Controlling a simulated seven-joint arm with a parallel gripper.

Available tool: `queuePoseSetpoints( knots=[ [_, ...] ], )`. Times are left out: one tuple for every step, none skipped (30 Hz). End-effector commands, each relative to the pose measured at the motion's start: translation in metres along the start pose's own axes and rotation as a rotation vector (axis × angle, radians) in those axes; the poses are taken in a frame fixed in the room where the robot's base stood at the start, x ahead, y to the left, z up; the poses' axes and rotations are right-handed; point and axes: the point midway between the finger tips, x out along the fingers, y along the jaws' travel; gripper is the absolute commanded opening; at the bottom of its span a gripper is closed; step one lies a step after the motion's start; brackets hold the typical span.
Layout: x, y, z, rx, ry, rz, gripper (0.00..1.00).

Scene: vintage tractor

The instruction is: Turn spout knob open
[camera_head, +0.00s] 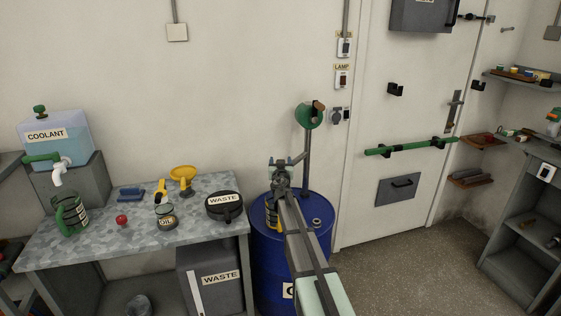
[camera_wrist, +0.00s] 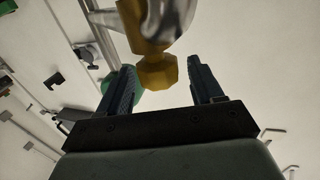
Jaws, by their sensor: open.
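The spout knob (camera_wrist: 158,73), brass-coloured and faceted, shows in the wrist view below a brass and shiny silver spout body (camera_wrist: 165,22). My gripper (camera_wrist: 160,68) is open, with one finger on each side of the knob and a visible gap on both sides. In the head view my gripper (camera_head: 281,178) is at the hand pump above the blue drum (camera_head: 264,247). It hides the knob and most of the spout there. The pump has an upright pipe (camera_head: 307,150) and a green crank housing (camera_head: 305,118) at its top.
A yellow-marked container (camera_head: 271,214) stands on the drum, partly behind my arm. A green bar (camera_head: 410,147) crosses the door behind.

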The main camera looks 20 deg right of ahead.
Motion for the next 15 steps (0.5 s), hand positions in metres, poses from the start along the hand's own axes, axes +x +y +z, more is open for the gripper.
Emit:
queuePoseSetpoints(
  knots=[
    [-0.013, 0.0, 0.0, 0.0, 0.0, 0.0, 0.66],
    [-0.018, 0.0, 0.0, 0.0, 0.0, -0.001, 0.66],
    [-0.026, 0.0, 0.0, 0.0, 0.0, -0.001, 0.66],
    [-0.031, 0.0, 0.0, 0.0, 0.0, -0.001, 0.66],
    [-0.037, 0.0, 0.0, 0.0, 0.0, -0.001, 0.66],
    [-0.045, 0.0, 0.0, 0.0, 0.0, -0.001, 0.66],
    [-0.052, 0.0, 0.0, 0.0, 0.0, -0.001, 0.66],
    [-0.058, 0.0, 0.0, 0.0, 0.0, -0.001, 0.66],
    [-0.066, 0.001, 0.0, 0.0, 0.0, -0.001, 0.66],
    [-0.072, 0.001, 0.0, 0.0, 0.0, -0.001, 0.66],
    [-0.077, 0.001, 0.0, 0.0, 0.0, -0.001, 0.66],
    [-0.085, 0.001, 0.0, 0.0, 0.0, 0.0, 0.66],
    [-0.09, 0.001, 0.0, 0.0, 0.0, 0.0, 0.66],
    [-0.094, 0.001, 0.0, 0.0, 0.0, 0.0, 0.66],
    [-0.1, 0.001, 0.0, 0.0, 0.0, 0.0, 0.66]
  ],
)
